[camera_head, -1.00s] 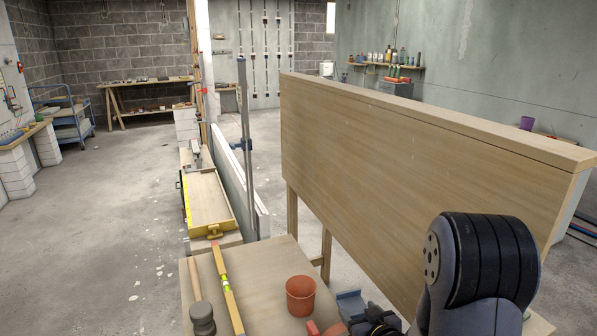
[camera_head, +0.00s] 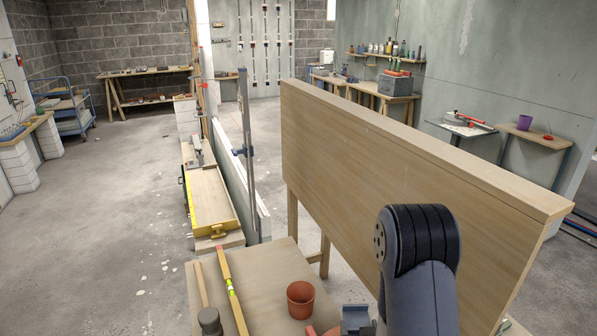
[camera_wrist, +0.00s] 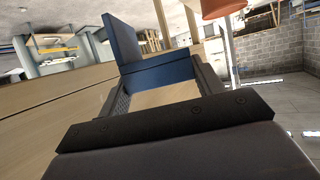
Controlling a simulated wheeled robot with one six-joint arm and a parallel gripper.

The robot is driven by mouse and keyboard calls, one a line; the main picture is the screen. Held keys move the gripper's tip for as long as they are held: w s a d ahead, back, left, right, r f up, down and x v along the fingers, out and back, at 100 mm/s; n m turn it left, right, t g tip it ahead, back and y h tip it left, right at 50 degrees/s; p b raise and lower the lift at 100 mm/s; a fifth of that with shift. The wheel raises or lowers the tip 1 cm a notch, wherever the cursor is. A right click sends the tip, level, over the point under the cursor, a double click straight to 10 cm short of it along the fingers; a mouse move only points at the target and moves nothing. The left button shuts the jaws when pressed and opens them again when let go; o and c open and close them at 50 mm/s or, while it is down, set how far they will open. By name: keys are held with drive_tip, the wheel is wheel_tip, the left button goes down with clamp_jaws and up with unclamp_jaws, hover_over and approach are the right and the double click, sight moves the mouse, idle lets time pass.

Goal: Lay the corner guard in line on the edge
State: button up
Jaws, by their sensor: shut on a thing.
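The corner guard is a blue angled piece (camera_wrist: 160,75) between the two dark fingers of my gripper (camera_wrist: 158,88) in the wrist view. One flat leg stands up and the other lies across the jaws. My gripper is shut on it. In the head view the guard (camera_head: 355,319) shows at the bottom, right of the terracotta pot (camera_head: 300,299), and the gripper is mostly cut off or hidden. A tall wooden panel (camera_head: 370,165) stands to the right; its long top edge (camera_head: 430,153) is bare. The guard is apart from that edge and lower.
A low wooden table (camera_head: 265,270) holds the pot, a yellow level (camera_head: 231,288) and a mallet (camera_head: 209,320). A bench with a yellow-ended tray (camera_head: 210,200) stands behind it, beside an upright metal post (camera_head: 247,150). Open concrete floor lies to the left.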

sight(357, 320)
drive_tip(key=shift+s+r+p, duration=0.35)
drive_tip(key=shift+r+p, duration=0.1)
drive_tip(key=shift+p, duration=0.4)
drive_tip(key=shift+f, duration=0.1)
drive_tip(key=shift+w+a+f+b, duration=0.15)
drive_tip(key=shift+w+f+b, duration=0.2)
drive_tip(key=shift+b, duration=0.25)
drive_tip(key=w+f+n+y+b, duration=0.1)
drive_tip(key=b, duration=0.2)
drive_tip(key=w+f+n+y+b, duration=0.1)
drive_tip(key=w+b, duration=0.1)
drive_tip(key=b, duration=0.1)
drive_tip(key=w+f+n+y+b, duration=0.1)
drive_tip(key=b, duration=0.1)
drive_tip(key=shift+w+a+f+y+b, duration=0.25)
drive_tip(key=shift+w+f+y+b, duration=0.1)
drive_tip(key=shift+f+y+b, duration=0.05)
drive_tip(key=shift+w+d+f+n+g+y+b, duration=0.3)
drive_tip(key=shift+w+f+n+y+b, duration=0.15)
drive_tip(key=shift+b, duration=0.55)
drive_tip(key=shift+w+d+n+b, duration=0.1)
drive_tip(key=shift+d+n+b, duration=0.15)
drive_tip(key=shift+d+b, duration=0.25)
drive_tip(key=shift+a+y, duration=0.1)
drive_tip(key=shift+y, duration=0.25)
